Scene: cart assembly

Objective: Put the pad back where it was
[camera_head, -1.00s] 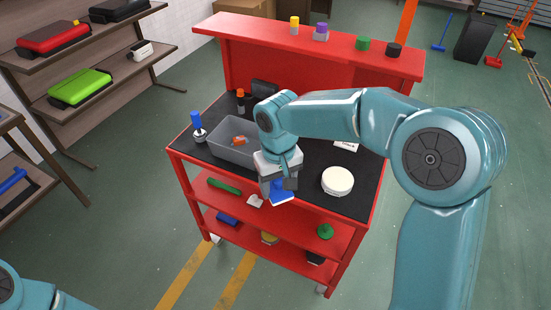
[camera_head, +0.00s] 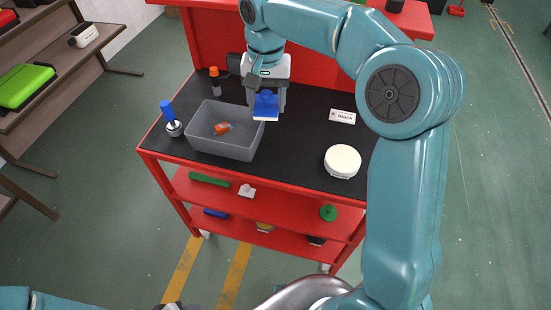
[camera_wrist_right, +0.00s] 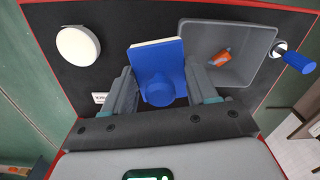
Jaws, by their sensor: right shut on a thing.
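The pad is blue with a white face. My right gripper (camera_head: 267,98) is shut on the pad (camera_head: 265,106), above the black cart top (camera_head: 300,150), just right of the grey bin's back corner. In the right wrist view the pad (camera_wrist_right: 158,66) stands out between the two fingers of the right gripper (camera_wrist_right: 165,90), its blue round knob toward the wrist. Whether the pad touches the cart top I cannot tell. At the bottom left of the head view part of my left arm shows, but its gripper cannot be made out.
A grey bin (camera_head: 205,142) holds an orange object (camera_head: 222,128). A blue-handled tool (camera_head: 170,118) and an orange-capped bottle (camera_head: 214,80) stand left. A white round object (camera_head: 342,161) and a small label sign (camera_head: 342,117) are right. The black top's front middle is clear.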

